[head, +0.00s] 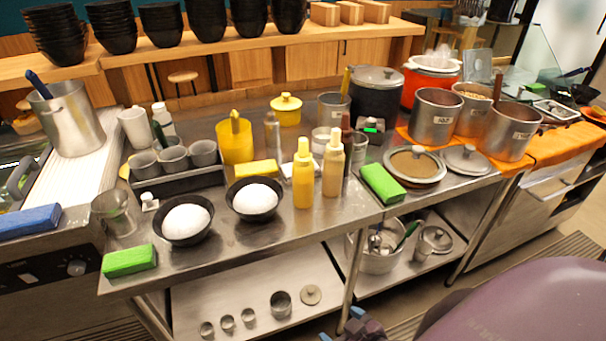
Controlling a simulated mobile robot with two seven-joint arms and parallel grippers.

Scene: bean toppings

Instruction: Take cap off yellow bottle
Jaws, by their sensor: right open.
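The yellow squeeze bottle (303,186) stands upright on the steel counter (270,240), with a pale yellow pointed cap (303,152) on its top. A tan squeeze bottle (332,176) with a similar pale cap stands close on its right. My right gripper (352,326) shows only in part at the bottom edge, in front of and below the counter, well apart from both bottles. It is open and I see nothing in it. My right arm fills the lower right corner. My left gripper is not in view.
Two black bowls of white rice (187,220) (255,198) stand left of the bottles. A yellow block (258,169) lies behind. Counter in front of the bottles is clear. A lower shelf (250,290) holds small cups.

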